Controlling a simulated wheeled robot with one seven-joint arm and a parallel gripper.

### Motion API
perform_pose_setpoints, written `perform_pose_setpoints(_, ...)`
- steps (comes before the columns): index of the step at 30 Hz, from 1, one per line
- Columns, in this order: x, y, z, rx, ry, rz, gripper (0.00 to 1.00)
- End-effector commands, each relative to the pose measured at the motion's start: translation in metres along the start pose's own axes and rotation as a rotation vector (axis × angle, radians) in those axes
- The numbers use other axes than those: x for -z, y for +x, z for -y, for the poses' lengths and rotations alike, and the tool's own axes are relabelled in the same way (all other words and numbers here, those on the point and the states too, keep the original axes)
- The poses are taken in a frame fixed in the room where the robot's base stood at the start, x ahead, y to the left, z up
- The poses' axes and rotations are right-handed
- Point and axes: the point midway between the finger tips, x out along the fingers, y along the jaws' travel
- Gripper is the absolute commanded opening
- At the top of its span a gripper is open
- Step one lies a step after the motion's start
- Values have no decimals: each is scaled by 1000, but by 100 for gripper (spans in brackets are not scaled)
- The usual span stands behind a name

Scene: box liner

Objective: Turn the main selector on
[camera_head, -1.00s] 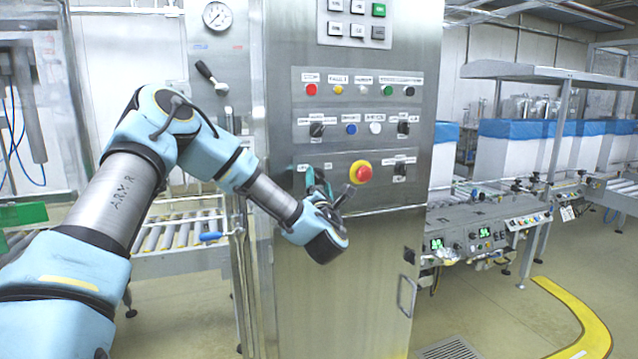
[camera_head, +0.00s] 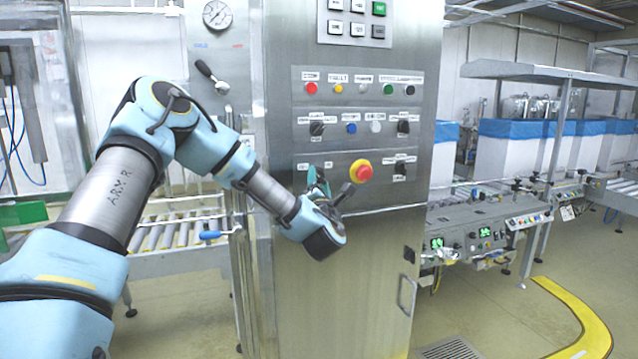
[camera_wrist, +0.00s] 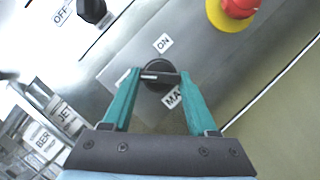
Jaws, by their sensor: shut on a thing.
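The main selector (camera_wrist: 158,84) is a black round knob with a pale line, on a grey plate of the steel cabinet. In the wrist view, an "ON" label (camera_wrist: 163,43) sits above it and a partly covered label starting "MA" (camera_wrist: 172,97) below. Another label at its left is partly hidden by a finger. My gripper (camera_wrist: 160,74) has its two teal fingers closed on the selector, one on each side. The pale line lies about crosswise between the fingers. In the head view, my gripper (camera_head: 318,182) is at the cabinet's lower left panel, and my wrist hides the selector.
A red emergency button on a yellow ring (camera_head: 361,171) sticks out just right of my gripper. Another black selector (camera_wrist: 92,10) with an "OFF" label is nearby. Rows of buttons sit above. A lever (camera_head: 212,77) and a roller conveyor (camera_head: 180,232) are at the left.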

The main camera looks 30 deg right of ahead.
Motion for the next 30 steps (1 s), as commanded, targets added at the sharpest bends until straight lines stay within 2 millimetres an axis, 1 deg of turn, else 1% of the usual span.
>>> perform_pose_setpoints(8,-1,0,-2,79,194,4,3)
perform_pose_setpoints(30,-6,1,-7,349,845,4,3)
